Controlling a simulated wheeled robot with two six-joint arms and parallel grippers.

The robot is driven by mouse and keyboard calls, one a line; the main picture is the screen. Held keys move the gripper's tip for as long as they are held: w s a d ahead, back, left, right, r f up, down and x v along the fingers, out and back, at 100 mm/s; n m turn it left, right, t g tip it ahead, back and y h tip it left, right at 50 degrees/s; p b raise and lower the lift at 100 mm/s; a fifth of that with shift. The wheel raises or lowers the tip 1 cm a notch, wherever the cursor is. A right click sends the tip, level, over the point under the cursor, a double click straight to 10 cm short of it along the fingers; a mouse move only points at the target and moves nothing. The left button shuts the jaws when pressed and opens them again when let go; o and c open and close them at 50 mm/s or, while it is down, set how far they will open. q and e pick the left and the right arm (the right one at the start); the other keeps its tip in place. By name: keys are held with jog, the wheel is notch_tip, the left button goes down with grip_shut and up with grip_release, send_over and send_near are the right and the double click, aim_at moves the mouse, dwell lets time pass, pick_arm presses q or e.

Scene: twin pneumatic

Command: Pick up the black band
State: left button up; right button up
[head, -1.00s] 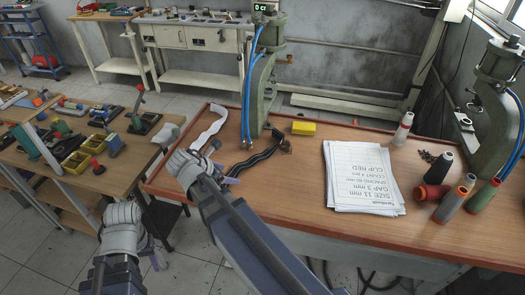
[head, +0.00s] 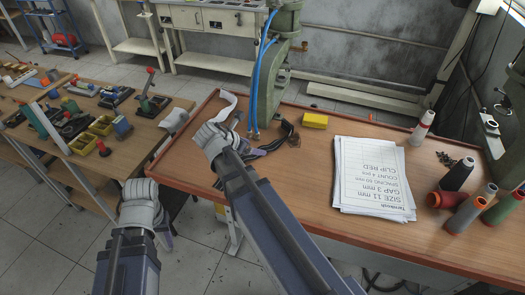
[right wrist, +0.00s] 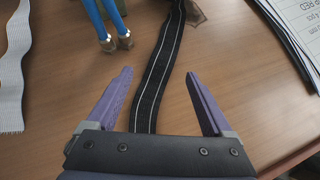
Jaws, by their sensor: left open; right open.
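The black band (head: 286,134) lies on the wooden bench beside the foot of the green press, partly hidden by my right arm in the head view. In the right wrist view the band (right wrist: 161,85), black with pale lines along it, runs lengthwise between the two purple fingers. My right gripper (right wrist: 159,75) is open, with a finger on either side of the band and gaps between. It also shows in the head view (head: 245,139). My left gripper (head: 160,234) is open, low and left of the bench, its fingers mostly hidden.
A white band (right wrist: 18,70) lies left of the black one. The green press (head: 270,85) with blue hoses stands behind. A yellow block (head: 315,120), a paper stack (head: 373,178) and thread spools (head: 458,175) are to the right.

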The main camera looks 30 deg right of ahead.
jog(key=b+x, duration=0.3)
jog(key=x, duration=0.1)
jog(key=shift+w+f, duration=0.1)
jog(key=shift+f, duration=0.2)
jog(key=shift+w+d+f+b, duration=0.1)
jog(key=shift+d+f+b, duration=0.1)
jog(key=shift+d+b, duration=0.15)
jog(key=shift+r, duration=0.1)
grip_shut()
